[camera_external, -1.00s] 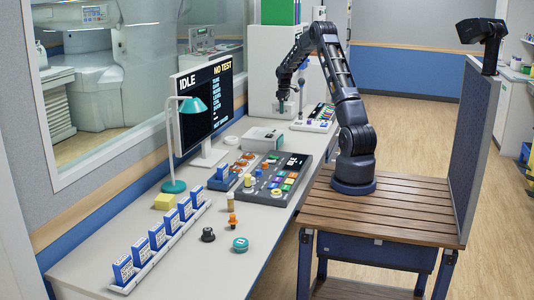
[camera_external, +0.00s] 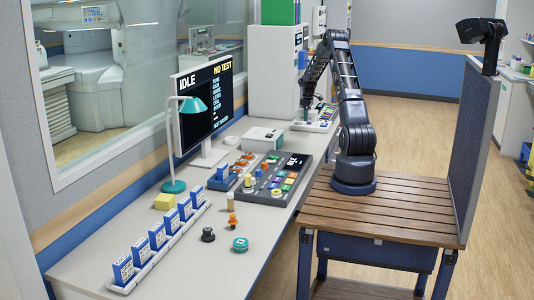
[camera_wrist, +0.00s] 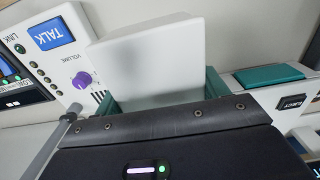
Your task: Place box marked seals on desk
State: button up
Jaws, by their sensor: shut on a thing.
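My gripper (camera_external: 306,113) is over the far end of the long desk (camera_external: 215,228), close above a panel with coloured buttons (camera_external: 318,118). In the wrist view its teal fingers (camera_wrist: 160,98) are shut on a plain white box-shaped thing (camera_wrist: 150,55). No word shows on the side facing the camera, so I cannot tell whether it is marked seals. In the outside view the held thing is too small to make out. I cannot tell whether it touches anything beneath.
The wrist view shows a panel with a blue TALK button (camera_wrist: 51,34) and purple VOLUME knob (camera_wrist: 82,80), and a teal-topped part (camera_wrist: 268,77) at right. A white box (camera_external: 263,138), control console (camera_external: 275,180) and monitor (camera_external: 208,100) stand on the desk. A white cabinet (camera_external: 275,75) stands behind.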

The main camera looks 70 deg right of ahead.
aim_at(307, 139)
notch_tip(307, 139, down, 12)
jog(key=shift+r, duration=0.1)
dwell(0.5)
jog(key=o, duration=1.1)
jog(key=shift+c, duration=0.2)
